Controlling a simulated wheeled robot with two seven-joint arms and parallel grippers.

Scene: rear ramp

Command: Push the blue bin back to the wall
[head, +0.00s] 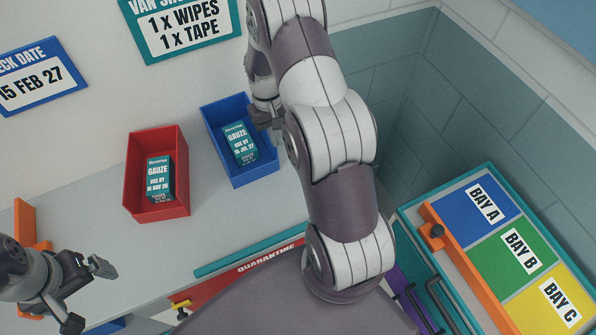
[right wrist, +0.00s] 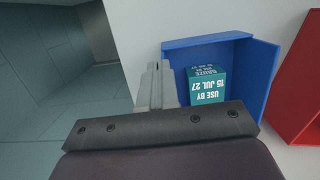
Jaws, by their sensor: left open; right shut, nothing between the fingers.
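The blue bin (head: 256,177) stands upright on the grey shelf, with a teal gauze box (head: 238,143) marked USE BY 15 JUL 27 inside. Its back edge is near the wall (head: 90,115); I cannot tell whether a gap remains. My right gripper (head: 264,117) is shut and empty at the bin's right side; contact is unclear. In the right wrist view, its fingers (right wrist: 156,86) overlap the left edge of the blue bin (right wrist: 258,80). My left gripper (head: 88,296) is open and empty at the lower left, away from the bin.
A red bin (head: 160,212) with a gauze box stands left of the blue bin, with a gap between. A red QUARANTINE area (head: 260,262) lies in front. A coloured BAY A, B, C board (head: 502,243) is at the right.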

